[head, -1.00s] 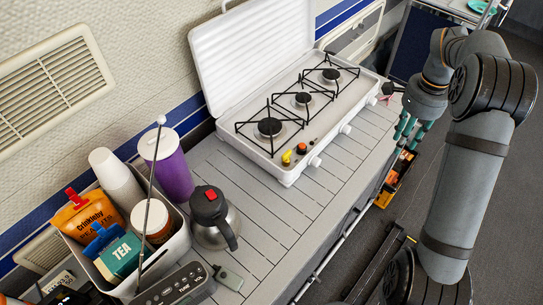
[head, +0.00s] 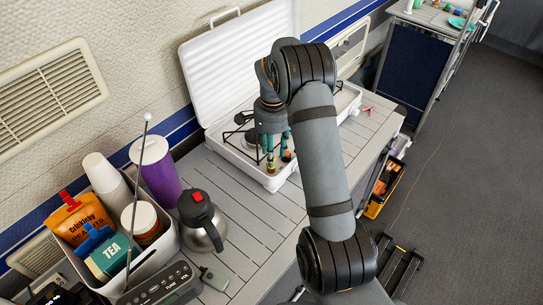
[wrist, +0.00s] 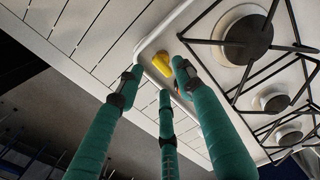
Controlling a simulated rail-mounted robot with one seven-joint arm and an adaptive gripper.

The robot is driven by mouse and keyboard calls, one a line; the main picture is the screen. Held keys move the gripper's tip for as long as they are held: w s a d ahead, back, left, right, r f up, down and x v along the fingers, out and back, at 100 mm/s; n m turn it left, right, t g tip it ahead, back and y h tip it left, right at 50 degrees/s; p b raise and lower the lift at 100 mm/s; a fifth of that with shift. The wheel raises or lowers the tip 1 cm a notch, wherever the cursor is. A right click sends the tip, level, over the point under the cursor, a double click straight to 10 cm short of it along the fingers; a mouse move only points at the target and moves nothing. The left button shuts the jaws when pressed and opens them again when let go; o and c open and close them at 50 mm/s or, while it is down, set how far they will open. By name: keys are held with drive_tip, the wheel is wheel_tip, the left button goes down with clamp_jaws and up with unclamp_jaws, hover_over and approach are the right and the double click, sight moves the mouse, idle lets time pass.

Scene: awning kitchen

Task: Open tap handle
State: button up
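The yellow tap handle (wrist: 161,62) sits on the front corner of the white gas stove (head: 232,150). My gripper (wrist: 158,78) has green fingers, spread apart, with the tips pointing at the handle. In the wrist view, the handle shows in the gap between the left and right fingertips, and the middle finger is below it. I cannot tell whether any finger touches it. In the head view, my gripper (head: 269,160) is over the stove's front corner, partly hidden by my arm. A red-orange knob (head: 287,156) shows beside the fingers there.
Burners with black grates (wrist: 247,35) lie close to the right fingertip. The stove's white lid (head: 238,65) stands open behind. A kettle (head: 203,222), a purple container (head: 158,170) and a packed bin (head: 163,250) stand to the left. The slatted counter (head: 262,215) before the stove is clear.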

drive_tip(key=shift+f, duration=1.4)
drive_tip(key=shift+c, duration=0.9)
clamp_jaws()
